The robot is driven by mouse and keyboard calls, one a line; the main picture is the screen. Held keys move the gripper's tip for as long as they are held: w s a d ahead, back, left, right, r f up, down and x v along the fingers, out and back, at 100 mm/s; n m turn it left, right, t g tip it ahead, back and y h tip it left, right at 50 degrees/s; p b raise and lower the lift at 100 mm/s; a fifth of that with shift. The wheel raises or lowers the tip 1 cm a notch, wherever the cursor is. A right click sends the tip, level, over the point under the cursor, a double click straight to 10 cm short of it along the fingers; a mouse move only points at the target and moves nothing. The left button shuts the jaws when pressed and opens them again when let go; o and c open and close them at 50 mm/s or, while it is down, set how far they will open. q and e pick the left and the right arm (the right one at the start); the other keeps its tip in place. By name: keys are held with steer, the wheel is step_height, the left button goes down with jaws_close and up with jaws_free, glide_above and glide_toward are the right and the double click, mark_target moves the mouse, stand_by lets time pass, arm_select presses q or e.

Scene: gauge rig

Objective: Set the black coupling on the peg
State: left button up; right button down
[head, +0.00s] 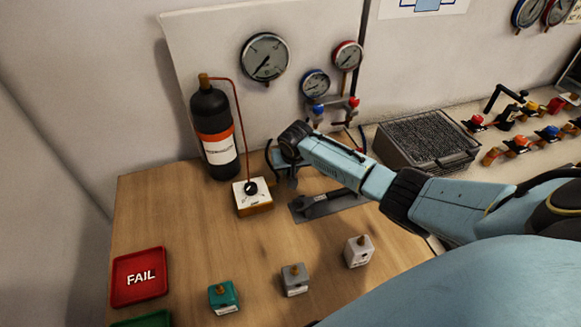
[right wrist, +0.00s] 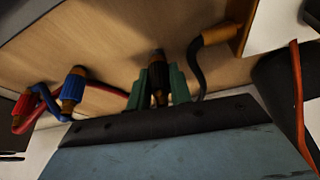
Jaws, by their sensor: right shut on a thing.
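The coupling cannot be made out clearly in the head view. I cannot tell for sure which part is the peg; a brass fitting (right wrist: 216,35) with a black hose shows beyond the fingers. My left gripper is not in view.
The white box (head: 252,197) with a black knob and the black cylinder (head: 215,135) stand left of the gripper. Blue (right wrist: 74,86) and red (right wrist: 24,110) couplings hang nearby. Several small blocks and a red FAIL tray (head: 140,292) are in front.

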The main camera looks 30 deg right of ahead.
steer(key=shift+f, duration=0.3)
stand_by(0.5)
steer(key=c, duration=1.4)
jaws_free()
steer(key=shift+c, duration=0.2)
steer(key=shift+o, duration=0.4)
steer(key=o, duration=0.5)
steer(key=shift+r, duration=0.1)
steer(key=p+v, duration=0.2)
steer(key=v, duration=1.1)
steer(key=shift+s, duration=0.2)
